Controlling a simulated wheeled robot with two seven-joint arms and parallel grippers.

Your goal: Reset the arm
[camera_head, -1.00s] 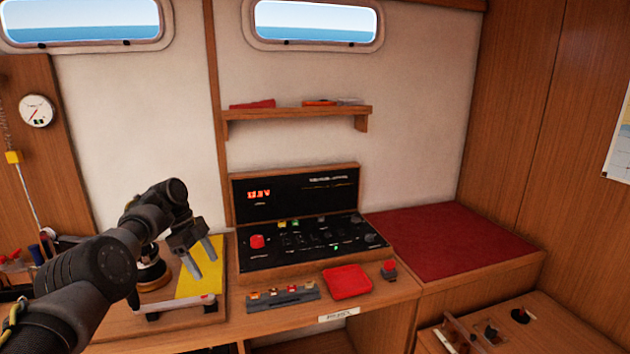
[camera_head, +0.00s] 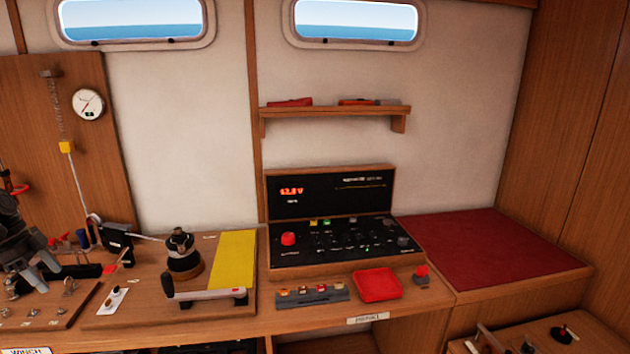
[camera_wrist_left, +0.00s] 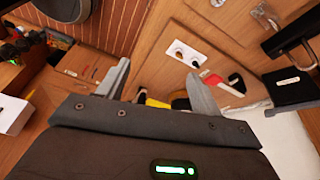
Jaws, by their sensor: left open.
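My left arm shows at the left edge of the head view. Its gripper (camera_head: 30,258) is over the wooden winch board at the left and is partly cut off by the frame. In the left wrist view the two grey fingers of the gripper (camera_wrist_left: 158,86) stand wide apart with nothing between them. My right gripper is not in view.
A control panel (camera_head: 340,243), red tray (camera_head: 377,284) and red cushion (camera_head: 495,250) lie to the right.

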